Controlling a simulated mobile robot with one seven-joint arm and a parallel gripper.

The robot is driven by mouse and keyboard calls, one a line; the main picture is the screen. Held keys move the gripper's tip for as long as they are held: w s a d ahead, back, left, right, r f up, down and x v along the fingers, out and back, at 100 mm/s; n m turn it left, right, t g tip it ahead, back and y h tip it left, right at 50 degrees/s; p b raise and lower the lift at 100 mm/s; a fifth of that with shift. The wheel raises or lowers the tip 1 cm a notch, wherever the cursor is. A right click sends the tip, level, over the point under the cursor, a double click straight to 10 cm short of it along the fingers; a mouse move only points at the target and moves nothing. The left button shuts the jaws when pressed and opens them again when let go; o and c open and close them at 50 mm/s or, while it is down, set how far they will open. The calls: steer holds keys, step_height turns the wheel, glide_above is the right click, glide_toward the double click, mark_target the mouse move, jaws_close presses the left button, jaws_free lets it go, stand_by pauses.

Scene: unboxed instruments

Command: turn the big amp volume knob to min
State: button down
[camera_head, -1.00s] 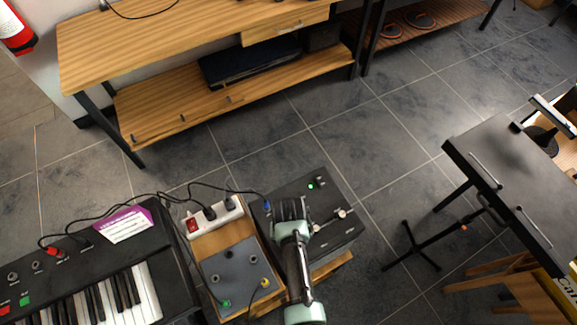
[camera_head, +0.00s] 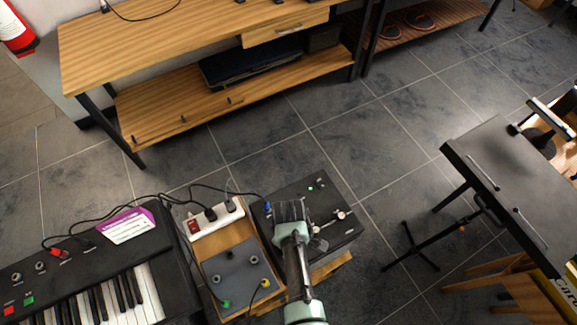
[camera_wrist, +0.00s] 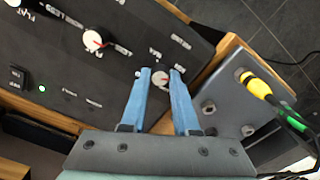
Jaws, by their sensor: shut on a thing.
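The black amp (camera_head: 335,195) lies with its control panel up, beside the wooden board in the head view. In the wrist view its panel (camera_wrist: 100,75) carries printed labels and white knobs. My gripper (camera_wrist: 160,71) has its two blue fingers on either side of a small white knob (camera_wrist: 161,80) with a reddish mark, shut on it. The lettering beside it is rotated and blurred, so I cannot read the knob's setting surely. A second white knob (camera_wrist: 94,40) with a red pointer sits further up-left. In the head view my gripper (camera_head: 290,209) covers the held knob.
A grey pedal box (camera_head: 238,272) with a yellow plug (camera_wrist: 255,84) stands right beside the amp. A power strip (camera_head: 213,217) and cables lie behind the box. A keyboard (camera_head: 75,290) is at left, a black table (camera_head: 510,185) at right.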

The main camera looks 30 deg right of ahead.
steer(key=shift+n, duration=1.7)
steer(key=c, duration=0.7)
jaws_free()
steer(key=shift+o, duration=0.2)
steer(key=shift+r, duration=0.1)
step_height(320, 180, up, 13)
